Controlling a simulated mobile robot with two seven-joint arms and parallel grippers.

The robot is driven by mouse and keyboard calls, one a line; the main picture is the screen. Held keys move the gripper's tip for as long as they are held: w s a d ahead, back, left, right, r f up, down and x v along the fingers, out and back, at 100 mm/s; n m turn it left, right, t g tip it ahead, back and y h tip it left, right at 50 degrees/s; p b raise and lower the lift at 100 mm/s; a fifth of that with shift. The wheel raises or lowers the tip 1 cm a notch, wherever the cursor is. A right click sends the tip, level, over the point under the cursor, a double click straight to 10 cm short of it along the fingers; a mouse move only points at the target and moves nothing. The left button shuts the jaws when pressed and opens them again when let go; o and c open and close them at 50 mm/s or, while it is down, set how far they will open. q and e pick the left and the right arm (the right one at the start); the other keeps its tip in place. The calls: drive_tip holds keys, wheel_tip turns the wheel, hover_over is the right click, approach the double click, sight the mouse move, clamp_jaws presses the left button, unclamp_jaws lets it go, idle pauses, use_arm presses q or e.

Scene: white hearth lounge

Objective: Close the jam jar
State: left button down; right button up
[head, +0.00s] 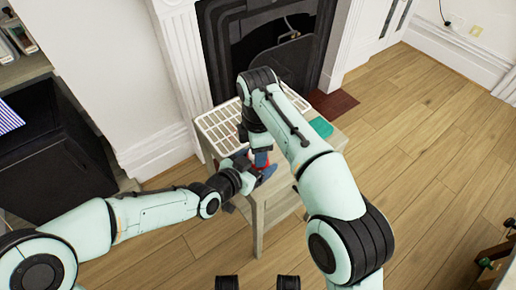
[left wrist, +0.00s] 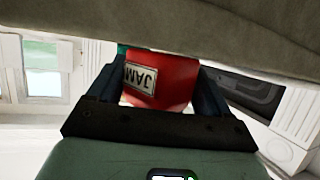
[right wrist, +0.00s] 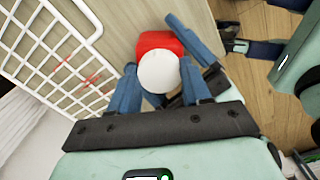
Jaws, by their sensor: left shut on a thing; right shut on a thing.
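The red jam jar (left wrist: 160,85), with a white JAM label, is between the fingers of my left gripper (left wrist: 155,74), which is shut on it. In the right wrist view the red jar (right wrist: 153,41) shows from above, partly covered by a round white lid (right wrist: 158,72). My right gripper (right wrist: 158,66) is shut on the lid, one finger on each side. The lid is over the jar; I cannot tell whether it is seated or slightly above. In the head view the grippers meet at the small table's front edge, and a little red (head: 261,158) shows between them.
The small wooden table (head: 276,208) carries a white wire rack (head: 218,125), also in the right wrist view (right wrist: 62,62), and a teal item (head: 321,127). A dark fireplace (head: 270,50) stands behind. A dark cabinet (head: 50,160) is at left.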

drive_tip(key=shift+m, duration=0.6)
drive_tip(key=o, duration=1.2)
drive_tip(key=shift+r, duration=2.25)
drive_tip(key=shift+c, duration=0.4)
